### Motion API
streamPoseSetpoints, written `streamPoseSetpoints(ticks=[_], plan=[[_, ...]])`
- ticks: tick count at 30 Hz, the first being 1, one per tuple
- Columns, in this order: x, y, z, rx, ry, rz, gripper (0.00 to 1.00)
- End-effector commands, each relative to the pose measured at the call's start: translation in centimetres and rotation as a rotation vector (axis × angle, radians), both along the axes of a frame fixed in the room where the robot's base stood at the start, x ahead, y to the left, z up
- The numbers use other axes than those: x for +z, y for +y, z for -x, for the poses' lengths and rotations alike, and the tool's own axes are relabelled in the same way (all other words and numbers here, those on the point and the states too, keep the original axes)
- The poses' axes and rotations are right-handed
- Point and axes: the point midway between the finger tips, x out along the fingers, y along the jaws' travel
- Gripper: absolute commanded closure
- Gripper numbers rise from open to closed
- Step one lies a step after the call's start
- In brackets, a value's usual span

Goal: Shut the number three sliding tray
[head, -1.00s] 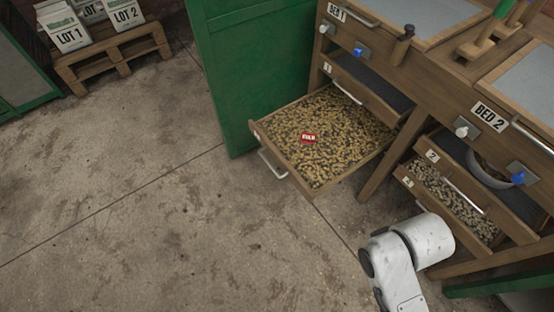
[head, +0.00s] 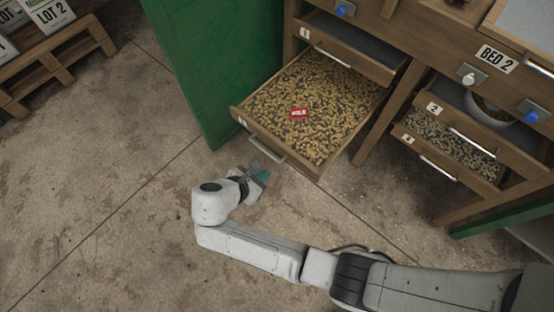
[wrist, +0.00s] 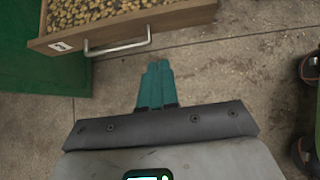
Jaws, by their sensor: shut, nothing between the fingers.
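The number three sliding tray (head: 318,100) is pulled far out, below tray 1 at the left of the bench. It is full of pale beans with a small red tag on top. Its small front label is hard to read. Its metal handle (head: 262,144) runs along the wooden front, and also shows in the wrist view (wrist: 118,48). My gripper (head: 262,176) has teal fingers, closed together and empty. It is just in front of the tray, apart from the handle. In the wrist view the fingers (wrist: 158,72) point toward the tray front, right of the handle.
Tray 1 (head: 347,48) sits above, slightly out. Trays 2 (head: 462,124) and 4 (head: 450,163) are to the right under Bed 2. A green panel (head: 210,65) stands close left of the open tray. A pallet (head: 62,62) is at far left. The floor in front is clear.

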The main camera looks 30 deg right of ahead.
Motion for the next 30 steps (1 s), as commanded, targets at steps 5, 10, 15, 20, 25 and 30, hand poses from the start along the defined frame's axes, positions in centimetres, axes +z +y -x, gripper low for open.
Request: streamPoseSetpoints(ticks=[5,10,15,20,25,30], plan=[[-1.4,-1.3,-0.4,0.001,0.004,0.004,1.00],[-3.7,-3.5,-1.0,-0.002,0.004,0.003,1.00],[-6.0,-5.9,-1.8,-0.002,0.004,0.003,1.00],[-6.9,-8.1,-2.5,-0.005,0.002,0.001,1.00],[-6.8,-9.9,-3.1,-0.002,0.002,0.002,1.00],[-6.8,-10.7,-3.4,0.000,0.001,0.000,1.00]])
